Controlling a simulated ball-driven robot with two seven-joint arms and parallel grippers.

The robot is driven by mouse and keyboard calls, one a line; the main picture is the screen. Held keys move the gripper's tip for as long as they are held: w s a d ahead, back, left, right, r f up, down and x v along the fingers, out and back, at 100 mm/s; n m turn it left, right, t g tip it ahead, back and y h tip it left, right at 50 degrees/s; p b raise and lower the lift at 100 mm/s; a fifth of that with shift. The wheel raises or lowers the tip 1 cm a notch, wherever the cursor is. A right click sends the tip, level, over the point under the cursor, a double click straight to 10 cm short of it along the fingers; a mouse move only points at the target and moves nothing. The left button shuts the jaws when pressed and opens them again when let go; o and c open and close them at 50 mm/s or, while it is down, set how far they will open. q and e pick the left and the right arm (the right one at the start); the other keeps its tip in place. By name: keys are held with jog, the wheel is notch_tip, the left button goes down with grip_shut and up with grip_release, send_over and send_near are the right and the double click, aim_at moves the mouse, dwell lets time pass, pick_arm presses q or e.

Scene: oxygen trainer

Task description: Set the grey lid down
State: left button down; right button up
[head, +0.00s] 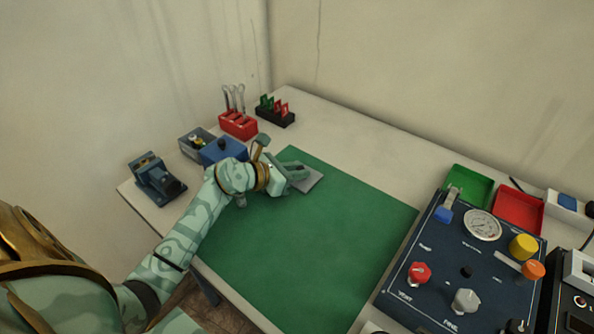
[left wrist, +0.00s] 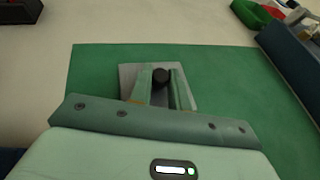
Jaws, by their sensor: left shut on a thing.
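The grey lid (head: 311,183) is a flat plate at the far left part of the green mat (head: 320,240). My left gripper (head: 300,174) is over it. In the left wrist view the lid (left wrist: 128,75) has a dark round knob (left wrist: 161,77) in its middle, and my left gripper (left wrist: 163,88) is shut on that knob, one finger on each side. The lid looks flat and level, on or just above the mat; I cannot tell if it touches. My right gripper is not in view.
A blue box (head: 222,151), a grey bin (head: 196,142), a red tool holder (head: 238,125) and a blue-grey fixture (head: 157,178) stand left and behind. The control panel (head: 460,262) and green (head: 467,186) and red (head: 517,211) trays are at right. The mat's middle is clear.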

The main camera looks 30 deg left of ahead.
pick_arm(q)
jog(key=c, duration=1.3)
grip_release()
jog(key=shift+f, duration=0.15)
jog(key=shift+s+a+r, duration=0.1)
jog(key=shift+s+r, duration=0.05)
jog(key=shift+r, duration=0.15)
jog(key=p+v, duration=0.2)
jog(key=v, duration=0.9)
jog(key=shift+s+a+p, duration=0.15)
jog(key=shift+s+p, duration=0.1)
jog(key=shift+p, duration=0.15)
